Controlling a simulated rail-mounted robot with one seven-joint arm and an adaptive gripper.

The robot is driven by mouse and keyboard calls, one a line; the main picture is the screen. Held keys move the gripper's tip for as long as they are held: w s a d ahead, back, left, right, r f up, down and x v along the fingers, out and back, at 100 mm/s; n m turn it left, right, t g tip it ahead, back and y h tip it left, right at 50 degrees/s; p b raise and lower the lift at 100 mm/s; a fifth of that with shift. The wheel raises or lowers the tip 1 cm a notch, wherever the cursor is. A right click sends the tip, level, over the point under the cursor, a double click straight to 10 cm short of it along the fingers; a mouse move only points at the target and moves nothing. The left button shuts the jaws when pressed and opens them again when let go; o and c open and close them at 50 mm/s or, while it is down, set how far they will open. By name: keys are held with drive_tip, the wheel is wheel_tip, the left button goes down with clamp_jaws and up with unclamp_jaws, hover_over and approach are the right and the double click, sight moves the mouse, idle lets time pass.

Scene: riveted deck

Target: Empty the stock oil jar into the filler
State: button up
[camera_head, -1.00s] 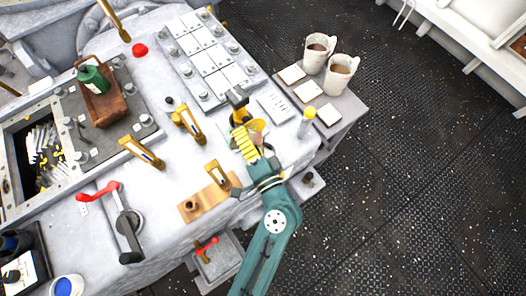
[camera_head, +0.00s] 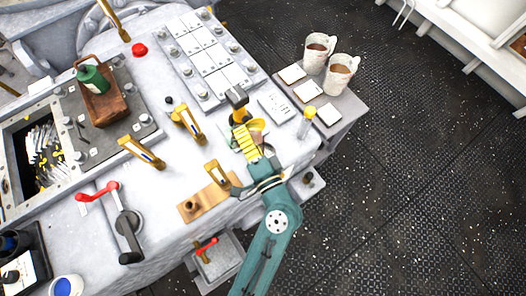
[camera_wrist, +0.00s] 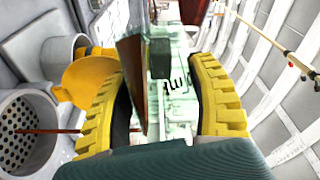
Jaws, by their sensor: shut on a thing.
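The stock oil jar (camera_wrist: 131,70) is clear glass with brown oil lying along its left side in the wrist view. It is tilted between the yellow ribbed fingers of my gripper (camera_wrist: 168,105), which is shut on it. In the head view my gripper (camera_head: 249,143) is over the right part of the bench and hides most of the jar. A thin brown stream (camera_wrist: 48,131) runs toward the perforated strainer of the filler (camera_wrist: 22,135). A yellow cap-like part (camera_wrist: 88,78) stands beside it. The jar's mouth is hidden behind the left finger.
A small clear bottle with a yellow cap (camera_head: 306,122) stands close to the right of my gripper. Two mugs (camera_head: 340,74) are on the side shelf behind. Upright brass-coloured levers (camera_head: 187,122) stand to the left, and a wooden block (camera_head: 204,202) lies in front.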

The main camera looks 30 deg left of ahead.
drive_tip(key=shift+r, duration=0.15)
idle(0.7)
drive_tip(key=shift+w+d+f+m+t+y+b, duration=0.15)
drive_tip(key=shift+f+m+t+b, duration=0.1)
drive_tip(key=shift+m+b, duration=0.3)
drive_tip(key=shift+s+d+f+m+t+y+b, duration=0.15)
drive_tip(key=shift+f+m+t+b, duration=0.1)
drive_tip(key=shift+m+b, duration=0.25)
idle(1.5)
drive_tip(key=shift+w+r+m, duration=0.2)
drive_tip(key=shift+m, duration=0.45)
idle(0.9)
